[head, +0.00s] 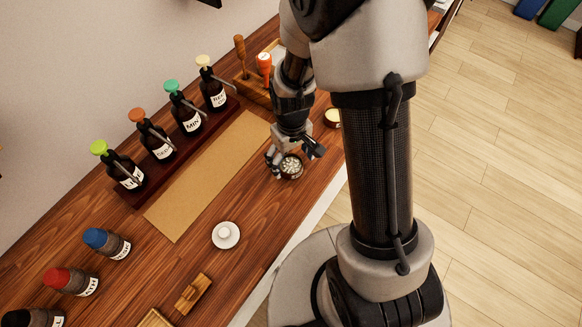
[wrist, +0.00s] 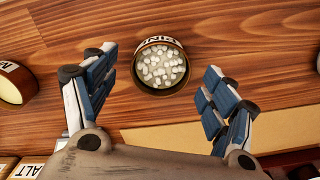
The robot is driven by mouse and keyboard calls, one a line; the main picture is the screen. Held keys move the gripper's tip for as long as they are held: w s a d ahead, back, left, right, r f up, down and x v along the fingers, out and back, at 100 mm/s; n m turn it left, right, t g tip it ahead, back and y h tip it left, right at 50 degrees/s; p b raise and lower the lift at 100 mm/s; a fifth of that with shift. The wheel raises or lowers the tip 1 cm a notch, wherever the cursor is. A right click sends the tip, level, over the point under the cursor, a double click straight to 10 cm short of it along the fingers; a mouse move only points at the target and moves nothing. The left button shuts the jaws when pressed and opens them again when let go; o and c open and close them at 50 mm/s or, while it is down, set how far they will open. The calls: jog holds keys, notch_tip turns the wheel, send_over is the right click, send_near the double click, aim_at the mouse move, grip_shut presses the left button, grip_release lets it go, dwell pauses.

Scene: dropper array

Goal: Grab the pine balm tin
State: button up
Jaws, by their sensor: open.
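The pine tin (head: 291,167) is a small round dark tin filled with white pellets, on the wooden counter. In the wrist view the tin (wrist: 160,65) shows upright, its label partly readable as "PIN". My gripper (head: 295,158) is over it, pointing down, and hides part of it in the head view. In the wrist view my gripper (wrist: 158,68) is open, with one finger on each side of the tin in the picture and gaps on both sides. I cannot tell how far above the counter the fingertips are.
Another round tin (head: 332,119) with pale contents stands near the counter's edge and shows in the wrist view (wrist: 12,82). A tan mat (head: 205,175) lies behind, before a rack of dropper bottles (head: 187,118). A white saucer (head: 226,235) stands nearer, with clear counter between.

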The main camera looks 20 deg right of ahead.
aim_at(291, 167)
notch_tip(291, 167, down, 3)
jog(key=shift+r, duration=0.15)
jog(key=shift+c, duration=0.2)
jog(key=c, duration=1.1)
